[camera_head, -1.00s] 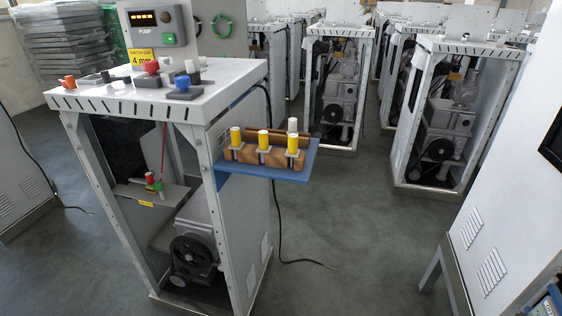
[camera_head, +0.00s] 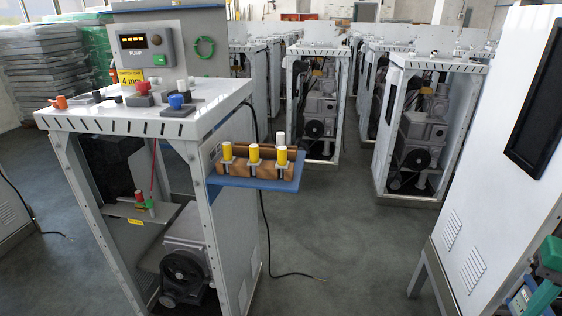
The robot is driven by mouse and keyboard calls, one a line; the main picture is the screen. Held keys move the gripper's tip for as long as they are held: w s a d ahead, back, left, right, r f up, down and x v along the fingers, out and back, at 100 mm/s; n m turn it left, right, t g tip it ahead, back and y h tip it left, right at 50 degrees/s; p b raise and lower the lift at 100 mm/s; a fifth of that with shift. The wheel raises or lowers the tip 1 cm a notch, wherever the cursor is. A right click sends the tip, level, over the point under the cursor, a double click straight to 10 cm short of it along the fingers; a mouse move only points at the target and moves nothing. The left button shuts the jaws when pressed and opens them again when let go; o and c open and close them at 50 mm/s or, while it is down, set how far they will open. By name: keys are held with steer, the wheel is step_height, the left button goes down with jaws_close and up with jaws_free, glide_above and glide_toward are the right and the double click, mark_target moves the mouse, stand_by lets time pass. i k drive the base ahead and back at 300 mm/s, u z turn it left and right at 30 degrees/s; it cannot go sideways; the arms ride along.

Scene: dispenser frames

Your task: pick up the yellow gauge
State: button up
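Three yellow-topped cylinders, which look like the yellow gauges, stand upright in a row: left (camera_head: 227,151), middle (camera_head: 253,154) and right (camera_head: 281,156). They sit in a brown wooden rack (camera_head: 240,169) on a blue shelf (camera_head: 255,184) at the right side of the open white cabinet. A white-topped cylinder (camera_head: 280,138) stands behind the right yellow one. The yellow pieces look alike, and I cannot read any sizes on them. I do not see my gripper.
The near cabinet top (camera_head: 110,117) carries red, blue, white and orange knobs, a pump panel (camera_head: 150,52) and a yellow "4 mm" label (camera_head: 130,80). A white cabinet (camera_head: 490,180) stands at right. The floor (camera_head: 340,235) between them is clear except for a black cable.

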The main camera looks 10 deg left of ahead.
mark_target(282, 163)
steer(key=i, duration=1)
